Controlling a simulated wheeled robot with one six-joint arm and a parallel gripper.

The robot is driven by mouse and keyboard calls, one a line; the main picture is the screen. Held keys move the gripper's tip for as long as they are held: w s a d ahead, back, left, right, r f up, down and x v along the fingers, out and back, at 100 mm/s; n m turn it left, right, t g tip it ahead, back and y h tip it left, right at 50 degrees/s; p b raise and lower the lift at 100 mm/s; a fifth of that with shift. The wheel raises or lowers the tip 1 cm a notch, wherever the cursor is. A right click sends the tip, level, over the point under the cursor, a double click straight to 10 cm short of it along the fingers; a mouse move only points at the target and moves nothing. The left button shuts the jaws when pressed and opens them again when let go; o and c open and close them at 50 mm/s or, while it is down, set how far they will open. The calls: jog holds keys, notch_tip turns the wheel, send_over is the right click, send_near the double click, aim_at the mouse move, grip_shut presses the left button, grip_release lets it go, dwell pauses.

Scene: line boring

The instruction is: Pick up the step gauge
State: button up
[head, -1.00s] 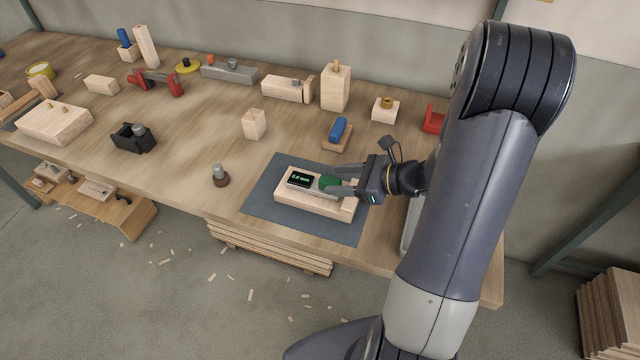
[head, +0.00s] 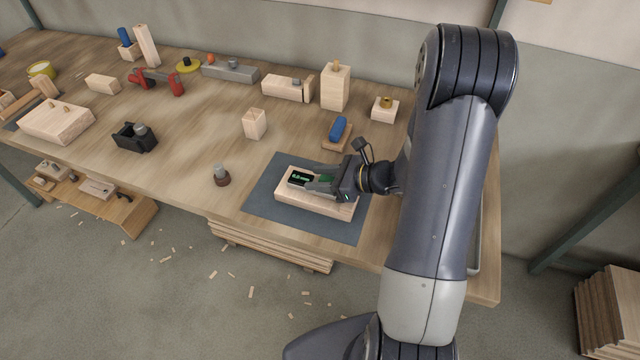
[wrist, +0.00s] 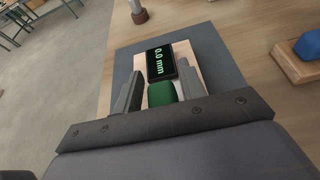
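The step gauge (head: 301,179) has a dark box with a green "0.0 mm" display and a green grip behind it. It rests on a pale wooden block on a dark grey mat. In the wrist view its display (wrist: 160,64) faces up, with the green grip (wrist: 161,93) nearest me. My gripper (head: 318,182) is at the gauge from the right. In the wrist view my gripper (wrist: 158,88) has its fingers apart, one on each side of the green grip, with gaps visible. The underside of the gauge is hidden.
The pale wooden block (head: 322,206) lies on the grey mat (head: 262,198). A small knobbed piece (head: 221,176) stands left of the mat. A blue-topped wooden piece (head: 337,131) lies behind it. Several blocks and tools fill the back of the bench.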

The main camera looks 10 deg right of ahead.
grip_shut()
jog(key=shift+r, duration=0.1)
